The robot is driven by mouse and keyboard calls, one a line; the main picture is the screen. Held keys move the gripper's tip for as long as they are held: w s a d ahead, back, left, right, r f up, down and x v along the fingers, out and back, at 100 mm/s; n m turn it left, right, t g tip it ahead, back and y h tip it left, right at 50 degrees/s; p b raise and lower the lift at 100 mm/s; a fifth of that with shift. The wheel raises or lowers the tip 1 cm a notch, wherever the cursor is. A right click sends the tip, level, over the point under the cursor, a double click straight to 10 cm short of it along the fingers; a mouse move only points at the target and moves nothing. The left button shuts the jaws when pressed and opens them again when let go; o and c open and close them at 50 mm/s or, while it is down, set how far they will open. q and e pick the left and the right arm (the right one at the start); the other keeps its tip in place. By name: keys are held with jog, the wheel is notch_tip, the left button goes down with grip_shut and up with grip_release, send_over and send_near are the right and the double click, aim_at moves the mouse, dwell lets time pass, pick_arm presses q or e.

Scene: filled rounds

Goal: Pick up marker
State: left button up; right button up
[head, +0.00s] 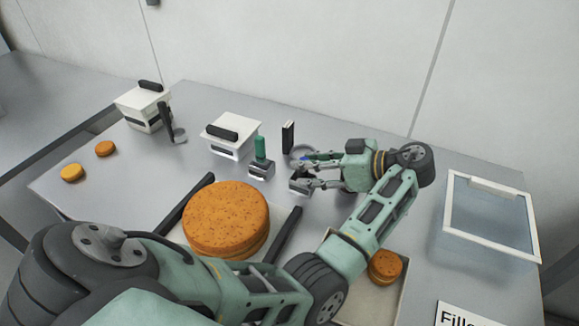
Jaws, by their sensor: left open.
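A round grey dish (302,150) is partly hidden behind that finger. My right gripper is out of view.
A green-handled tool (261,160) stands just left of the fingers. White lidded boxes (231,137) (143,105) stand further left. A large brown round (226,219) lies in front, a smaller one (385,267) at lower right. A framed clear panel (490,217) is at right.

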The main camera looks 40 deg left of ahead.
pick_arm(q)
jog(key=shift+d+r, duration=0.1)
jog(key=shift+d, duration=0.25)
jog(key=c, duration=0.3)
jog(key=shift+a, duration=0.1)
jog(key=c, duration=0.6)
grip_shut()
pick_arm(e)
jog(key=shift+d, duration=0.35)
